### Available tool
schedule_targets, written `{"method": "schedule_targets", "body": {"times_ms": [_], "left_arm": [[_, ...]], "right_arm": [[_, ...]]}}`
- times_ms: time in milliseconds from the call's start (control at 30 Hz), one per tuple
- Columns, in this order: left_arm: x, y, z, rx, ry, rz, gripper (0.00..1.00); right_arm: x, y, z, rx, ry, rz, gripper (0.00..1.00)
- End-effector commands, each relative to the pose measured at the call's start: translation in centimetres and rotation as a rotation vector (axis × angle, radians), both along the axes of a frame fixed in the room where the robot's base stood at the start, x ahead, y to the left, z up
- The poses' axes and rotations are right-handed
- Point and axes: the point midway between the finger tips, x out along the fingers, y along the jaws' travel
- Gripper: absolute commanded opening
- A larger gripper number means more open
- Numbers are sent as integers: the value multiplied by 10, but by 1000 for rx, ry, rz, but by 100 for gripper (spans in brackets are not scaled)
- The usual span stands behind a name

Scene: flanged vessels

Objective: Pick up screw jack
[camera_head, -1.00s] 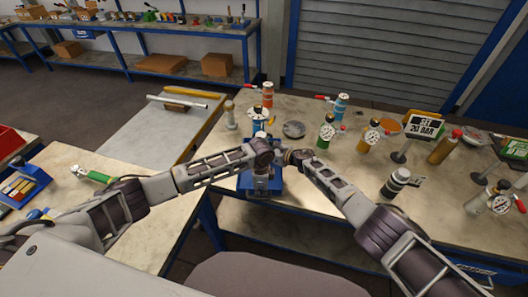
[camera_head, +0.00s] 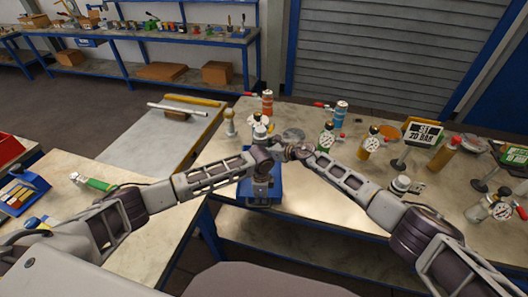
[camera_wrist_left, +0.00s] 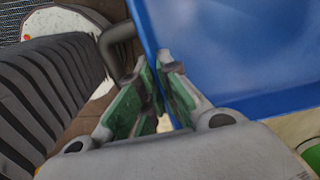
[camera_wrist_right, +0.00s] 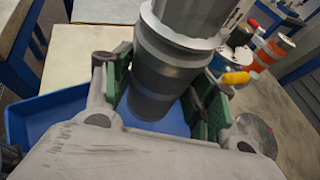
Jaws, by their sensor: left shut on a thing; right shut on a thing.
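My right gripper (camera_wrist_right: 160,95) is shut around a stepped grey cylinder (camera_wrist_right: 172,62), dark with a lighter top. It looks like the screw jack, though the right wrist view cuts off its top. The cylinder stands over a blue base (camera_wrist_right: 50,112). My left gripper (camera_wrist_left: 160,78) has its fingers close together at the edge of a blue panel (camera_wrist_left: 235,50), seemingly the same blue base (camera_head: 262,196).
A bent grey bar (camera_wrist_left: 118,45) and a ribbed grey part (camera_wrist_left: 50,95) are close to my left gripper. Gauge bottles, a sign (camera_head: 424,133) and a grey disc (camera_head: 293,134) crowd the bench behind. A white-topped canister (camera_head: 402,184) is beside my right arm.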

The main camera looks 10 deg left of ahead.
Motion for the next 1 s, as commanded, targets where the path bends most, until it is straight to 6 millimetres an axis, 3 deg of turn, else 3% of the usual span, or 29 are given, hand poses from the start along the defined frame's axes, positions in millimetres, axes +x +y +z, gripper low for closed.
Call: {"method": "schedule_targets", "body": {"times_ms": [100, 300, 900, 1000], "left_arm": [[0, 0, 0, 0, 0, 0, 0], [0, 0, 0, 1, 0, 0, 0], [0, 0, -1, 1, 1, 0, 0], [0, 0, -1, 1, 1, 0, 18]], "right_arm": [[2, 0, 14, 1, -7, 0, 8], [1, 1, 23, 3, -4, 0, 8], [1, 1, 26, 3, -3, -1, 8], [1, 1, 26, 3, -3, -1, 8]]}}
